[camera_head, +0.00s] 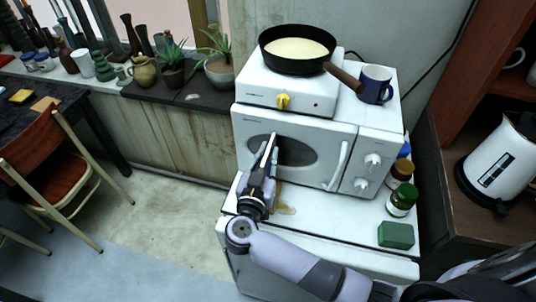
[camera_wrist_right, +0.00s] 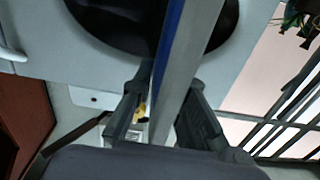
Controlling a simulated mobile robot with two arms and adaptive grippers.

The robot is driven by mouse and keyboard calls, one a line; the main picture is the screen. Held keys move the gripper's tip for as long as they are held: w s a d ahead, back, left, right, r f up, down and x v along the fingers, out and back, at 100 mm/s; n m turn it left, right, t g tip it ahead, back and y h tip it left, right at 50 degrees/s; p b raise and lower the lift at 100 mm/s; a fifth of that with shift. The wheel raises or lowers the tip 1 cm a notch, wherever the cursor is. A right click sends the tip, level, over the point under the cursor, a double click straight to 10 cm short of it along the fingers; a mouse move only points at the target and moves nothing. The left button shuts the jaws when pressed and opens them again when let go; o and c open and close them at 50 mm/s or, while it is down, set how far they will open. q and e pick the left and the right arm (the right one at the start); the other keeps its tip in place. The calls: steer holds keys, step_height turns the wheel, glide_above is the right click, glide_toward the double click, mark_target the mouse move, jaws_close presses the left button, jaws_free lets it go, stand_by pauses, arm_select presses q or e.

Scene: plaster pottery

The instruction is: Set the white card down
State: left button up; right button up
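The white card (camera_head: 268,152) is in my right gripper (camera_head: 264,172) in the head view. It is upright, seen nearly edge-on, in front of the oval window of the white microwave (camera_head: 300,126). In the right wrist view the card (camera_wrist_right: 184,60) shows as a long pale strip with a blue edge, running between the two fingers of the right gripper (camera_wrist_right: 165,112), which close on it from both sides. The card's far end is cut off by the top of that view. My left gripper is not in view.
The microwave stands on a white cabinet top (camera_head: 345,228) with a green box (camera_head: 396,235) and jars (camera_head: 402,200) at right. A hot plate (camera_head: 290,88) with a pan (camera_head: 297,50) and a blue mug (camera_head: 375,85) stand on the microwave. A chair (camera_head: 50,160) is at left.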

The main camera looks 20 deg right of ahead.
steer(key=shift+o, duration=1.2)
steer(key=shift+s+a+f, duration=0.15)
steer(key=shift+s+a, duration=0.2)
steer(key=shift+s, duration=0.1)
steer(key=b+v, duration=0.3)
steer(key=v, duration=0.8)
